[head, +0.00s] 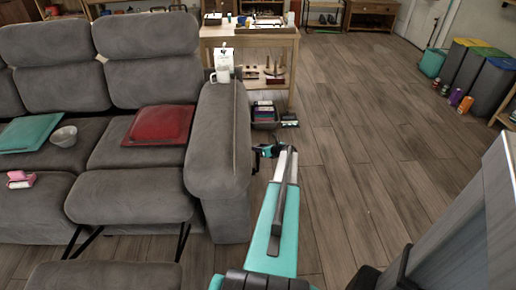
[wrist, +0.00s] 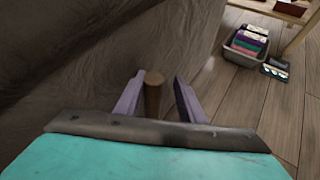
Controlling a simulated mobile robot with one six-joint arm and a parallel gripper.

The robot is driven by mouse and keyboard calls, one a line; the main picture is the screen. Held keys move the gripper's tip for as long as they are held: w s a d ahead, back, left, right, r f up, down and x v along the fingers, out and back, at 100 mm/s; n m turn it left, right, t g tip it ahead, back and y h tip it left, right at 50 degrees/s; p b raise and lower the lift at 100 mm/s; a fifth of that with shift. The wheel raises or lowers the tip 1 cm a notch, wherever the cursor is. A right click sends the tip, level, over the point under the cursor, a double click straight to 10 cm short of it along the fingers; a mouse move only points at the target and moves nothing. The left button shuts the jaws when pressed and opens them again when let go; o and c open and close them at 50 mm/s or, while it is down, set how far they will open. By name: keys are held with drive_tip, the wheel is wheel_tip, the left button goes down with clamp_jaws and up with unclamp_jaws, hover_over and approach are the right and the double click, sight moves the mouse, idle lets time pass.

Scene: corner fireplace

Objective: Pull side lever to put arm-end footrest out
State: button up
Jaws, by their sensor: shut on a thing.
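The grey sofa (head: 222,140) has its arm end toward me on the right. In front of its arm-end seat a padded footrest panel (head: 130,198) stands out, with dark metal struts showing beneath it. The brown side lever (wrist: 153,97) sticks out from the sofa's outer side. My gripper (wrist: 157,98) is shut on the lever, with one pale finger on each side of it. In the head view my gripper (head: 268,151) is beside the outer face of the sofa arm, and the lever is too small to make out there.
Another grey padded piece (head: 105,276) is at the bottom edge; I cannot tell whether it joins the footrest. A grey basket (head: 265,118) stands on the floor beyond my gripper, by a wooden table (head: 250,33). A mug (head: 222,73) is on the sofa arm.

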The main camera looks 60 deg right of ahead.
drive_tip(key=v, duration=1.3)
drive_tip(key=shift+d, duration=0.2)
drive_tip(key=shift+f, duration=0.1)
